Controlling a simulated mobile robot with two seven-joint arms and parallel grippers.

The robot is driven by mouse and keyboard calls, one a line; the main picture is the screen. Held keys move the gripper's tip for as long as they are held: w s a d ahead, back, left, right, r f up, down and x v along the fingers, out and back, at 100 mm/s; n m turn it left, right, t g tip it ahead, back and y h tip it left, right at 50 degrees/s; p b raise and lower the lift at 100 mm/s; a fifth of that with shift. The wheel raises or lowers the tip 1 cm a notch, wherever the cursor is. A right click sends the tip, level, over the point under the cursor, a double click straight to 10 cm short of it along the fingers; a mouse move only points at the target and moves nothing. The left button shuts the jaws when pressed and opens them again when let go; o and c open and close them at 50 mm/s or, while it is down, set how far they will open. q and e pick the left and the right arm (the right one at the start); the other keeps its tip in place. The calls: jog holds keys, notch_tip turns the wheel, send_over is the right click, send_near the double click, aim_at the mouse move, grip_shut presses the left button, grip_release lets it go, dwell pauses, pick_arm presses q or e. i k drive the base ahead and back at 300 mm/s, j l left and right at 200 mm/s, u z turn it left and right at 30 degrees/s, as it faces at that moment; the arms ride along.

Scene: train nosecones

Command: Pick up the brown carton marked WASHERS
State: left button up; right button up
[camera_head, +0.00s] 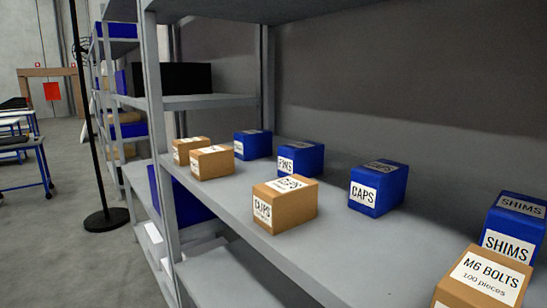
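I cannot read WASHERS on any carton in view. Two brown cartons stand at the far left of the shelf, one farther back (189,150) and one nearer (211,162); their labels are too small to read. A brown carton (291,207) in the middle, near the shelf's front edge, has a label that seems to read CLIPS. A brown carton marked M6 BOLTS (484,279) is at the lower right, cut by the frame. Neither of my grippers is in view.
Blue cartons stand behind: PINS (301,159), CAPS (378,188), SHIMS (514,228) and an unreadable one (253,144). The grey shelf (345,250) has free room between cartons. A shelf upright (153,90) and a black pole stand (107,219) are at left.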

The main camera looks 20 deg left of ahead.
aim_at(210, 162)
jog(key=j+z, duration=0.25)
jog(key=j, duration=0.35)
jog(key=j+z, duration=0.2)
jog(key=j, duration=0.35)
jog(key=k+j+z, duration=0.1)
jog(key=j+z, duration=0.15)
jog(key=j, duration=0.35)
jog(key=k+j+z, duration=0.1)
jog(key=j+z, duration=0.15)
jog(key=j, duration=0.3)
